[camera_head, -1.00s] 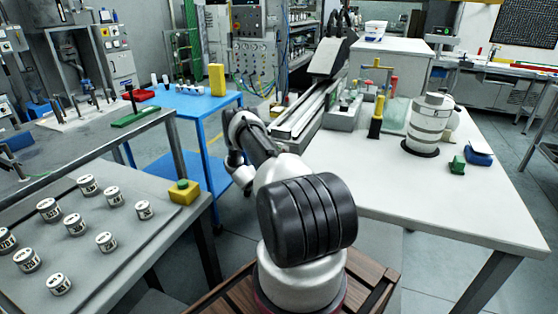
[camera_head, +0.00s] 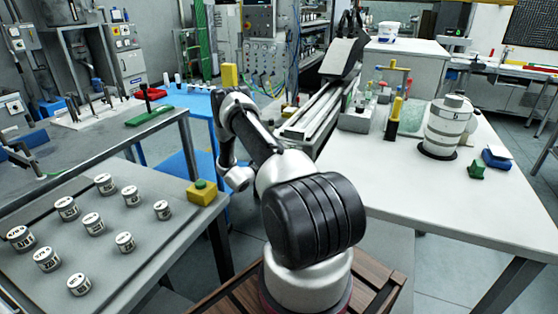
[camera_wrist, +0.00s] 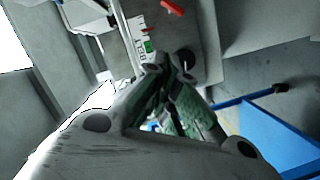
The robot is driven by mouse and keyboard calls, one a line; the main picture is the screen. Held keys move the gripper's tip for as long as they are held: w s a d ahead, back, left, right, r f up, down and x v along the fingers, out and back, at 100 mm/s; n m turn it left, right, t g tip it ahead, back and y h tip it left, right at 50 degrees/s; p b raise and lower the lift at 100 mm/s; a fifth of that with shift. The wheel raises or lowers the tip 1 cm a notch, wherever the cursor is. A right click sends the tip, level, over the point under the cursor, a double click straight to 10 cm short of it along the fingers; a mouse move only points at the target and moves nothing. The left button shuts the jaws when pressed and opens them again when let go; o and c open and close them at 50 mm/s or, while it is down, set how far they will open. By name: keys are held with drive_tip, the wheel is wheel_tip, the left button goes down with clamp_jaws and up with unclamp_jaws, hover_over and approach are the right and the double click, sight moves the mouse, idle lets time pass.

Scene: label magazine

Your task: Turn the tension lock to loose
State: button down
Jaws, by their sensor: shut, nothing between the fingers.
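The wrist view shows a grey machine panel with a white, marked strip (camera_wrist: 137,38) bearing a small green patch and dark lettering. A small red lever-like part (camera_wrist: 172,8) is at the top edge, and a dark round knob (camera_wrist: 187,59) is lower on the panel. I cannot tell for sure which of these is the tension lock or how it is set. My gripper (camera_wrist: 160,72) is shut and empty, its fingertips overlapping the panel's lower edge in the picture. Contact cannot be told. In the head view my arm hides the gripper's end.
A blue table (camera_head: 196,103) stands behind my arm, and a long inclined machine (camera_head: 320,105) is at the centre. A left bench (camera_head: 125,262) holds several labelled cans and a yellow block (camera_head: 202,192). A white table (camera_head: 400,185) with a striped cylinder (camera_head: 448,125) is right.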

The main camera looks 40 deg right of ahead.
drive_tip(key=c, duration=1.9)
unclamp_jaws()
drive_tip(key=shift+s+a, duration=0.15)
drive_tip(key=shift+s, duration=0.1)
drive_tip(key=o, duration=0.3)
drive_tip(key=s+d+f+g, duration=0.1)
drive_tip(key=s+d+f, duration=0.2)
drive_tip(key=s, duration=0.2)
drive_tip(key=shift+f, duration=0.15)
drive_tip(key=s+d+f+m+t, duration=0.3)
drive_tip(key=s+m, duration=0.1)
drive_tip(key=m, duration=0.5)
drive_tip(key=w+d+r+m+t, duration=0.1)
drive_tip(key=w+d+m, duration=0.4)
drive_tip(key=m, duration=0.4)
drive_tip(key=shift+d+r+t, duration=0.2)
drive_tip(key=shift+d+t, duration=0.2)
drive_tip(key=shift+d, duration=0.4)
